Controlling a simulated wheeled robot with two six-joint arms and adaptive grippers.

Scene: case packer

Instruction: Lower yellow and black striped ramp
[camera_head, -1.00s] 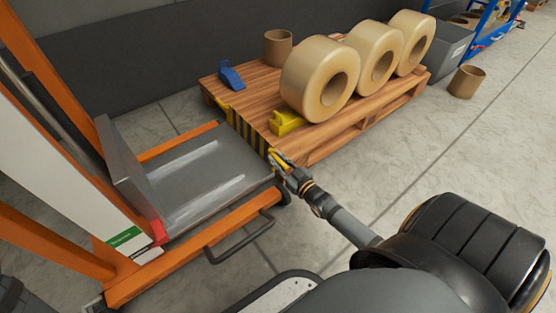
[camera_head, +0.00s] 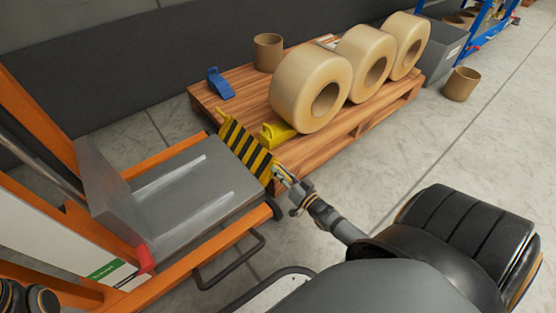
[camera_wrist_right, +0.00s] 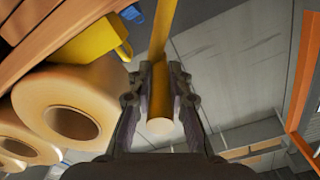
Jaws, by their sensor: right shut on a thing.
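The yellow and black striped ramp (camera_head: 247,149) is hinged along the edge of the grey lift platform (camera_head: 185,198), between it and the wooden pallet. It stands tilted, its striped face showing. My right gripper (camera_head: 282,175) is at the ramp's near end. In the right wrist view my right gripper (camera_wrist_right: 158,110) is shut around a yellow bar (camera_wrist_right: 160,85) at the ramp's end; the fingers hide part of it.
Three large tape rolls (camera_head: 311,91) lie on the pallet (camera_head: 365,121). An orange lift frame (camera_head: 222,241) surrounds the platform.

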